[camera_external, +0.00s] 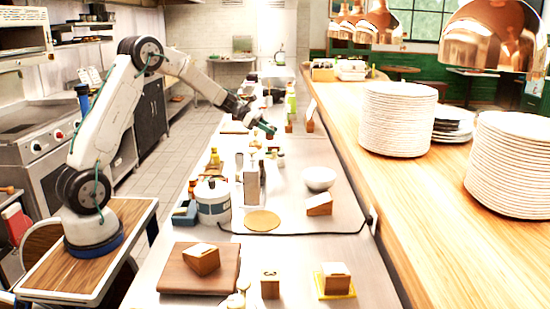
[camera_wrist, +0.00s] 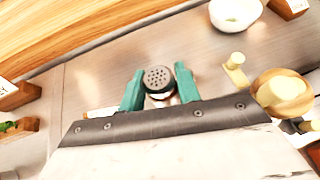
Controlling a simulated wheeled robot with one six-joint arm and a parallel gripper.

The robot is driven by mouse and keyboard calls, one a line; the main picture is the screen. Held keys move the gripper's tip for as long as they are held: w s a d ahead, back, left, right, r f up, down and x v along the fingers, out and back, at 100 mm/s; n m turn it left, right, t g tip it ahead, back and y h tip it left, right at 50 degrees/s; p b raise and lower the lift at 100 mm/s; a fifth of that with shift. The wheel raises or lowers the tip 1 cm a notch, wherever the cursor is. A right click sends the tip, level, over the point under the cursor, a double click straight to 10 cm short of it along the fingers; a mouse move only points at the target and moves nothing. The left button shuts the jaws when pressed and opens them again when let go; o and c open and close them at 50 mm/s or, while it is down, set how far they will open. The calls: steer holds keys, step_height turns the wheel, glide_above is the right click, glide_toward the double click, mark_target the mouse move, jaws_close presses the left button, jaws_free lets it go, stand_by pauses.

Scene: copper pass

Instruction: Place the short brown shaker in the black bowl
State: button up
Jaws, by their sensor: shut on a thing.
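My gripper (camera_wrist: 158,88) has its two teal fingers closed around a short shaker (camera_wrist: 158,78). Its dark round top with holes faces the wrist camera. The shaker's body is mostly hidden below the top and the fingers, so its colour is hard to tell. In the external view my gripper (camera_external: 267,129) is over the far part of the steel counter, and the shaker is too small to make out there. I cannot pick out a black bowl in either view. A white bowl (camera_external: 319,178) stands on the counter nearer the external camera; a white bowl also shows in the wrist view (camera_wrist: 236,12).
In the wrist view, a round wooden dish (camera_wrist: 264,99) with a pale thing and a small pale wooden piece (camera_wrist: 235,70) are right of my gripper. Wooden blocks (camera_wrist: 20,130) are at left. A wooden ledge with plate stacks (camera_external: 397,118) borders the counter.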

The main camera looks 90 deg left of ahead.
mark_target(270, 125)
steer(key=shift+r, duration=0.1)
step_height(270, 125, up, 9)
steer(key=w+d+m+g+h, duration=0.25)
steer(key=w+d, duration=0.45)
steer(key=d, duration=0.7)
steer(key=w+d+m+g+h, duration=0.1)
steer(key=w+d+m+h, duration=0.45)
steer(key=d, duration=0.85)
steer(key=w+d+m+g, duration=0.1)
steer(key=w+d+g, duration=0.1)
steer(key=w+d, duration=0.95)
steer(key=s+d+m+g+h, duration=0.1)
steer(key=s+d+m+g, duration=0.25)
steer(key=d, duration=1.25)
steer(key=s+d+m+g, duration=0.25)
steer(key=s+d, duration=0.25)
steer(key=d, duration=1.2)
steer(key=s+d+m+g+h, duration=0.1)
steer(key=s+d+m+g, duration=0.25)
steer(key=d, duration=1.25)
steer(key=shift+n+t, duration=0.25)
steer(key=shift+t, duration=0.05)
steer(key=shift+s+d+f, duration=0.15)
steer(key=shift+f, duration=4)
steer(key=shift+s+d+f, duration=0.1)
steer(key=shift+d+f, duration=0.05)
steer(key=shift+f, duration=3.95)
